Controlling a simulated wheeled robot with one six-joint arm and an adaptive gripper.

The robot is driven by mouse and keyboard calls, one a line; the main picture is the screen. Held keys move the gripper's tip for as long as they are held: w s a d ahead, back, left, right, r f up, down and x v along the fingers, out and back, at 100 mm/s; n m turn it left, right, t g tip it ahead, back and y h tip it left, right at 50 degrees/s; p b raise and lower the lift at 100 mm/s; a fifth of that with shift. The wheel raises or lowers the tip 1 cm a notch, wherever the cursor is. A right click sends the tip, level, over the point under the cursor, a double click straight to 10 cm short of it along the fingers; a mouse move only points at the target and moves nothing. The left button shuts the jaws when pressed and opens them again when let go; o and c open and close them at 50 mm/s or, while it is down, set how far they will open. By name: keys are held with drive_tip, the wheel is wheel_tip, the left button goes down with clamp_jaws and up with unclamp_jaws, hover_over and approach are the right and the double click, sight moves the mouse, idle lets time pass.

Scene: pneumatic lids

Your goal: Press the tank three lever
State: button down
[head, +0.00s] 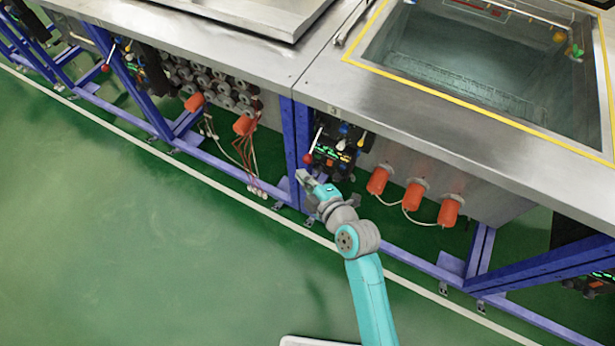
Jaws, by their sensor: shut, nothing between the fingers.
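A lever with a red ball knob (308,158) and a thin pale rod hangs at a dark valve block (335,148) under the front edge of the right tank (465,140). My gripper (301,176) is shut and empty, just below the knob in the picture. I cannot tell whether it touches the knob. A second lever with a red knob (105,68) shows at another valve block further left.
A blue frame post (297,140) stands just left of the near lever. Orange cylinders (414,194) with cables sit right of the valve block. Blue floor rails (425,267) run along the tanks. The green floor (150,220) in front is clear.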

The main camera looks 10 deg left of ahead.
drive_tip(key=s+f+v, duration=0.1)
drive_tip(key=v, duration=0.9)
drive_tip(key=shift+s+a+f, duration=0.2)
drive_tip(key=shift+s+f, duration=0.05)
drive_tip(key=shift+f, duration=0.05)
drive_tip(key=s+d+f+m+t+h, duration=0.25)
drive_tip(key=s+d+m+h, duration=0.35)
drive_tip(key=s+d+m, duration=0.65)
drive_tip(key=s+d+r+m+h, duration=0.1)
drive_tip(key=s+d+r+m, duration=0.1)
drive_tip(key=s, duration=0.3)
drive_tip(key=s+d+r+m+h, duration=0.1)
drive_tip(key=s+d+r+m, duration=0.1)
drive_tip(key=s+r+m, duration=0.1)
drive_tip(key=s+d+r+m+t+h, duration=0.1)
drive_tip(key=s+d+r+m, duration=0.2)
drive_tip(key=s, duration=0.5)
drive_tip(key=shift+r, duration=0.75)
drive_tip(key=shift+s, duration=0.1)
idle(0.3)
